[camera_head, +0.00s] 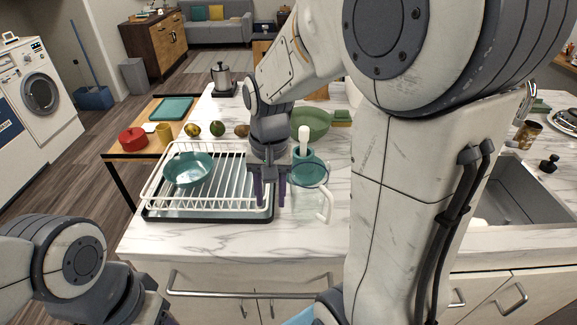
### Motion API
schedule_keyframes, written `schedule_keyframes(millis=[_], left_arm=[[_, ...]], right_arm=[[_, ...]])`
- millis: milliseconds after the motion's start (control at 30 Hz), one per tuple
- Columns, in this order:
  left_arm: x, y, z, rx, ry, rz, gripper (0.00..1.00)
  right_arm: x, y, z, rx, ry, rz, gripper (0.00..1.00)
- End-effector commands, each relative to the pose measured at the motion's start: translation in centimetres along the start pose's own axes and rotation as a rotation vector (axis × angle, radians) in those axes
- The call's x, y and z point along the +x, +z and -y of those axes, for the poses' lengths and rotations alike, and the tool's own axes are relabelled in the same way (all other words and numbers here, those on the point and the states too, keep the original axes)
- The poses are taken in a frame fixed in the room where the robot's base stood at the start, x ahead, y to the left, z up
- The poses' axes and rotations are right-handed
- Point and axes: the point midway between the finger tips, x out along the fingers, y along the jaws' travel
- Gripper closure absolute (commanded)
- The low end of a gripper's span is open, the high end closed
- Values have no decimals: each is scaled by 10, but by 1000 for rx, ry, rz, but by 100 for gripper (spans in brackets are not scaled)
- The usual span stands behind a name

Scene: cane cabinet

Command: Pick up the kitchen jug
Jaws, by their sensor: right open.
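The kitchen jug (308,172) looks like a teal and clear vessel with a white handle. It stands upright on the marble counter, just right of the dish rack. My right gripper (269,198) points down over the right end of the rack, left of the jug. Its two dark fingers are apart with nothing seen between them, and I cannot tell whether one touches the jug. My right wrist and arm hide part of the area behind. My left arm shows at the lower left, below the counter's front edge; its fingers are mostly cut off by the frame.
The white dish rack (232,176) holds a teal bowl (188,169) left of my right gripper. A sink (520,190) is at right. Bare counter lies in front of the jug.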

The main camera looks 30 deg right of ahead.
Motion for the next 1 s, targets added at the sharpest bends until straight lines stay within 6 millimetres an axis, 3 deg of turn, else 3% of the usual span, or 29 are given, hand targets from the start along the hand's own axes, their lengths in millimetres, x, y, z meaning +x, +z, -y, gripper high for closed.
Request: schedule_keyframes(millis=[33, 100, 200, 333, 467, 700, 833, 1000], left_arm=[[-20, -1, -2, 0, 0, 0, 50], [-29, -2, -2, -1, 0, 0, 50], [-38, -2, -3, -1, 0, 0, 50], [-44, -2, -3, -1, 0, 0, 50], [-47, -2, -3, -1, 0, 1, 50], [-50, -2, -4, -1, 0, 1, 50], [-52, -2, -4, -1, 0, 1, 50], [-63, -3, -4, -2, 0, 1, 50]], right_arm=[[-19, -23, -23, 141, 8, 1, 58], [-27, -46, -49, 297, 15, 0, 58], [-35, -66, -80, 460, 23, -2, 58], [-40, -79, -105, 585, 30, -3, 58], [-29, -82, -114, 627, 33, 1, 58], [6, -82, -114, 624, 32, 0, 58], [14, -82, -114, 623, 32, -2, 58], [35, -82, -118, 622, 33, 3, 58]])
